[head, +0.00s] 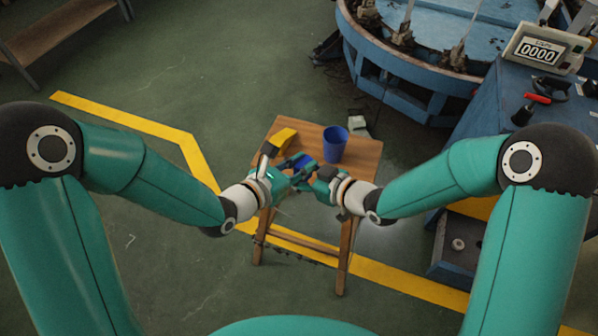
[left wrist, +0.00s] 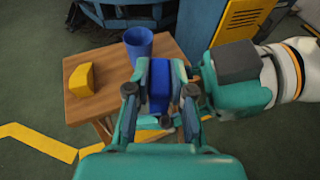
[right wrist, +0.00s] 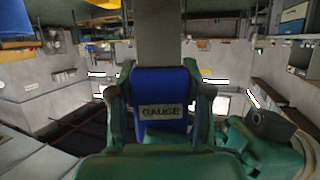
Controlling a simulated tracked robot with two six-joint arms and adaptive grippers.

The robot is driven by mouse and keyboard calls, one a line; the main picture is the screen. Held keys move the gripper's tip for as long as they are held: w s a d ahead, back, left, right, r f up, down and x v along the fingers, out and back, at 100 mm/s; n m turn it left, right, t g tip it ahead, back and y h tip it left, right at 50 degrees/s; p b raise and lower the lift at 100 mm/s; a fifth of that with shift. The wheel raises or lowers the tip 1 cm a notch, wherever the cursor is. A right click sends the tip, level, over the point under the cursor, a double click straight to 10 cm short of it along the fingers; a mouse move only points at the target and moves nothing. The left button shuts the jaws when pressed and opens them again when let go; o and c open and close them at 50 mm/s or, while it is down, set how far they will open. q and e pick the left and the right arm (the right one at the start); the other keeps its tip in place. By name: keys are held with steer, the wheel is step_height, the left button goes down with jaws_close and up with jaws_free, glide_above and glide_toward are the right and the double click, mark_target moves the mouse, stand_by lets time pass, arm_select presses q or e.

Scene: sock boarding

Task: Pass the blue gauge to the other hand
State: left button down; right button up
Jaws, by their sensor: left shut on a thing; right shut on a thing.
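The blue gauge (right wrist: 160,100) is a blue block with a label reading GAUGE, seen close up in the right wrist view. It also shows between the fingers in the left wrist view (left wrist: 159,88) and, small, in the head view (head: 298,161). My left gripper (left wrist: 160,92) is shut on the gauge from one side. My right gripper (right wrist: 163,98) is shut on it too. Both grippers meet at the gauge above the small wooden table (head: 368,160). In the head view the fingers partly hide the gauge.
A blue cup (head: 335,144) and a yellow block (head: 284,139) stand on the table, just beyond the grippers. A blue round machine (head: 400,85) stands behind. A blue bench with a display reading 0000 (head: 540,50) is at the right. Open green floor lies at the left.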

steer(key=shift+c, duration=1.3)
arm_select(q)
steer(key=c, duration=0.9)
jaws_free()
steer(key=shift+c, duration=0.2)
arm_select(e)
steer(key=shift+c, duration=0.2)
